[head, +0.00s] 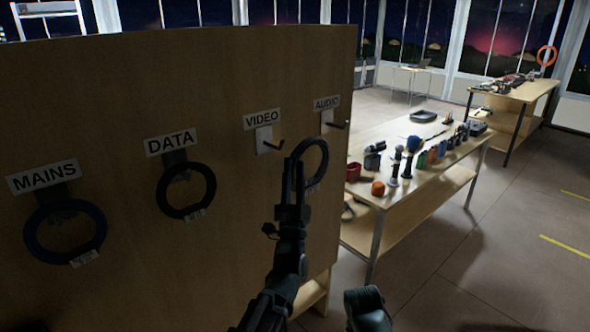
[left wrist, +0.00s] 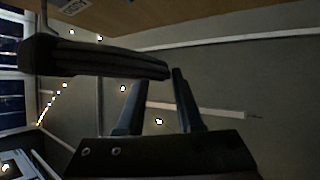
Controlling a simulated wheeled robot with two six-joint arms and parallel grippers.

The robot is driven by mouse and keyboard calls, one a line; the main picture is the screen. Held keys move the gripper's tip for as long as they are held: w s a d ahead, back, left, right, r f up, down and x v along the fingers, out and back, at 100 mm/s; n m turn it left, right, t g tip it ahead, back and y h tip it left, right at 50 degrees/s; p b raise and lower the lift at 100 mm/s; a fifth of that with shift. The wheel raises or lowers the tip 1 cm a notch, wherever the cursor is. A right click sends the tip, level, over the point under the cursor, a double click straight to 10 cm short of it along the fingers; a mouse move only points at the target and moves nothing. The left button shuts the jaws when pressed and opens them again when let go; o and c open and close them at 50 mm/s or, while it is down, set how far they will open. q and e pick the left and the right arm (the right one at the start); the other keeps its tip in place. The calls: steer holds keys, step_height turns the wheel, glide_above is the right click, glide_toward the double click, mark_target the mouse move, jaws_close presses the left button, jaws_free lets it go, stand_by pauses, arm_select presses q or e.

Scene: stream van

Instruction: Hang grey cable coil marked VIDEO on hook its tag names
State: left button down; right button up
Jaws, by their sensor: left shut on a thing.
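My left gripper (head: 294,170) is shut on a dark grey cable coil (head: 325,151), with a small pale tag at its lower edge, too small to read. In the left wrist view the coil (left wrist: 95,58) shows nearly edge-on at the fingertips (left wrist: 160,85). The VIDEO hook (head: 273,145) is bare, on a white plate under the VIDEO label (head: 263,119). The held coil is right of and slightly below this hook in the picture, apart from it. My right gripper (head: 368,306) shows only partly at the bottom; its fingers are unclear.
The wooden board (head: 130,270) also carries a bare AUDIO hook (head: 334,122) to the right. A coil hangs at DATA (head: 164,205) and another at MAINS (head: 32,230). A table (head: 425,185) with bottles and gear stands right of the board. Open floor lies at the lower right.

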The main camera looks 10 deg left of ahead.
arm_select(q)
steer(key=w+a+f+b, duration=0.2)
steer(key=w+a, duration=0.7)
steer(key=a, duration=0.3)
steer(key=shift+w+a+f+b, duration=0.2)
steer(key=shift+w+f+b, duration=0.1)
steer(key=shift+f+b, duration=0.1)
stand_by(1.1)
steer(key=shift+c, duration=2.4)
jaws_free()
steer(key=shift+f, duration=0.1)
